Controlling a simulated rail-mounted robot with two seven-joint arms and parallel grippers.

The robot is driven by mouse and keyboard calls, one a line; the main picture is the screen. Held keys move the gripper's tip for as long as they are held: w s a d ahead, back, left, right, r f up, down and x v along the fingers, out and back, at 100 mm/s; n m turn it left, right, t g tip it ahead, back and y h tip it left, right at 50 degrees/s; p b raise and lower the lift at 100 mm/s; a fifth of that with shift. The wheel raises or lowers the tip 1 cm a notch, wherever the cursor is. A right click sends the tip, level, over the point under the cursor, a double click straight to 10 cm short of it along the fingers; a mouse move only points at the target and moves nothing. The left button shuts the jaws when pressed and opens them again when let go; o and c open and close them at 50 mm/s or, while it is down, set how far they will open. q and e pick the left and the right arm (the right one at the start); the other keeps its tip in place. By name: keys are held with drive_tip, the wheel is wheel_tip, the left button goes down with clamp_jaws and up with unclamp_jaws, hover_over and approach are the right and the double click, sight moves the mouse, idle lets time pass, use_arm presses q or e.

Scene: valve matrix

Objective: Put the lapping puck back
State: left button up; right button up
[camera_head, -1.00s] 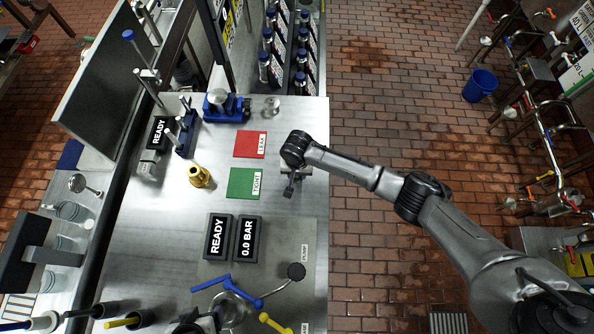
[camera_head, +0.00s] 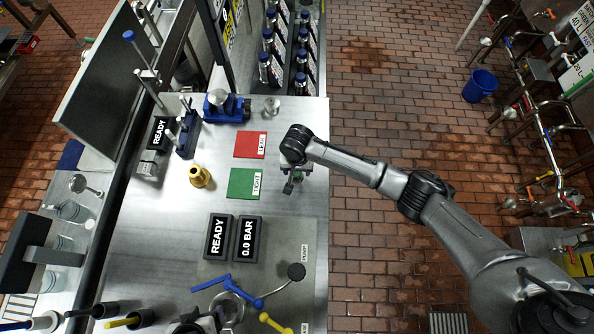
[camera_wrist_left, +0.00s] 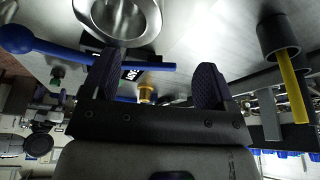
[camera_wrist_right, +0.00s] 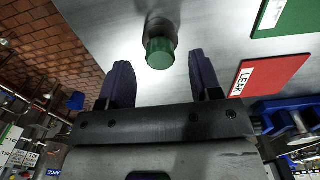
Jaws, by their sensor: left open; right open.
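A small green-ended cylinder (camera_wrist_right: 160,52), which may be the lapping puck, shows between the fingertips of my right gripper (camera_wrist_right: 160,63) in the right wrist view. My right gripper is open, pointing down low over the bench at its right edge; it also shows in the head view (camera_head: 291,184). I cannot tell whether a finger touches the cylinder. My left gripper (camera_wrist_left: 157,68) is open, near a round metal cup (camera_wrist_left: 120,15) and a blue lever (camera_wrist_left: 90,55); nothing is clearly held.
Red LEAK (camera_head: 250,145) and green TIGHT (camera_head: 243,183) pads lie left of my right gripper. A brass fitting (camera_head: 200,176), two display blocks (camera_head: 233,237), a blue vise (camera_head: 222,106) and a small metal piece (camera_head: 272,106) stand on the bench (camera_head: 160,225).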

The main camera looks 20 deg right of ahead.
wheel_tip(320, 180, up, 9)
idle(0.4)
drive_tip(key=s+a+f+n+t+y, duration=0.1)
drive_tip(key=s+a+f+n, duration=0.1)
drive_tip(key=s, duration=0.4)
drive_tip(key=s+a+f+n+y, duration=0.1)
drive_tip(key=s+a+f+n, duration=0.15)
drive_tip(key=s, duration=0.45)
drive_tip(key=s+d+r+n+t+h, duration=0.1)
drive_tip(key=s+d+r+n+t, duration=0.1)
drive_tip(key=s+d, duration=0.9)
drive_tip(key=s, duration=0.5)
drive_tip(key=shift+s+d+r+n+t+h, duration=0.2)
drive_tip(key=shift+s+n+t+h, duration=0.1)
drive_tip(key=shift+n+h, duration=0.1)
drive_tip(key=shift+a+r, duration=0.1)
idle(0.7)
